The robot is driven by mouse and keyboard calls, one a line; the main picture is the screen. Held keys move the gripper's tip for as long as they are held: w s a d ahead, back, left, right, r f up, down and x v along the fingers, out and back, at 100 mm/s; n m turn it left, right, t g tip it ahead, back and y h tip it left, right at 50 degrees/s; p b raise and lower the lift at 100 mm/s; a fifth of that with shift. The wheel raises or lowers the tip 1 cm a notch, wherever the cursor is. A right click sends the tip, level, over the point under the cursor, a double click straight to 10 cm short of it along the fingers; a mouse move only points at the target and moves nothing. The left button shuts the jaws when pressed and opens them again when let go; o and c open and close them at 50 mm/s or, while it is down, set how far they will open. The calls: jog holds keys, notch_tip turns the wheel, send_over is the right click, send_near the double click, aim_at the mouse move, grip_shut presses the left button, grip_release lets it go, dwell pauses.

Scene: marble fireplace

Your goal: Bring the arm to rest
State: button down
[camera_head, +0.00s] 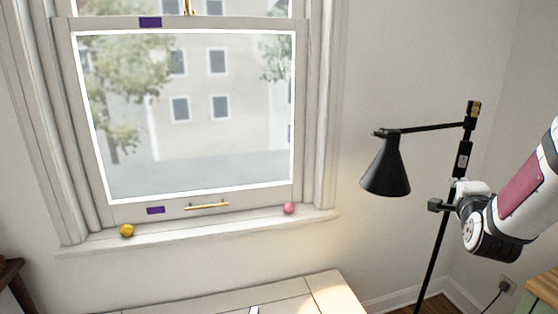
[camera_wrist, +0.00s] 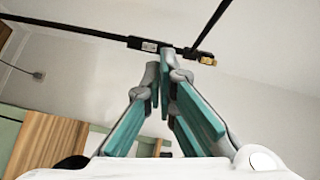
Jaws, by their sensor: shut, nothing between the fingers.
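My gripper (camera_wrist: 163,80) shows in the wrist view with its teal-padded fingers converging toward their tips, shut and empty. In the head view my white arm, with a dark red band, enters from the right edge. It ends in front of or beside the lamp pole; I cannot tell whether they touch. The fingers cannot be made out there. The black floor lamp (camera_head: 388,170) has a cone shade to the left of my arm. In the wrist view the lamp's dark pole (camera_wrist: 95,34) crosses beyond the fingertips.
A sash window (camera_head: 190,115) is on the left, with a yellow ball (camera_head: 127,230) and a pink ball (camera_head: 289,208) on its sill (camera_head: 210,225). A white surface (camera_head: 290,293) lies below. A wooden-topped piece of furniture (camera_head: 545,287) is at lower right.

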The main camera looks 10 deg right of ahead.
jog(key=s+a+r+n+g+y, duration=0.1)
jog(key=s+a+n+g+y, duration=0.15)
jog(key=a+n, duration=0.55)
jog(key=s+a+n+g+y, duration=0.1)
jog(key=a+n+y, duration=0.2)
jog(key=a, duration=0.9)
jog(key=s+a+n+g+y, duration=0.2)
jog(key=s+a+n, duration=0.4)
jog(key=s, duration=0.5)
jog(key=s+a+f+n+g+y+p, duration=0.1)
jog(key=s+a+n+g, duration=0.3)
jog(key=s+a, duration=0.4)
jog(key=s+n+y, duration=0.1)
jog(key=s, duration=0.3)
jog(key=shift+a+n, duration=0.4)
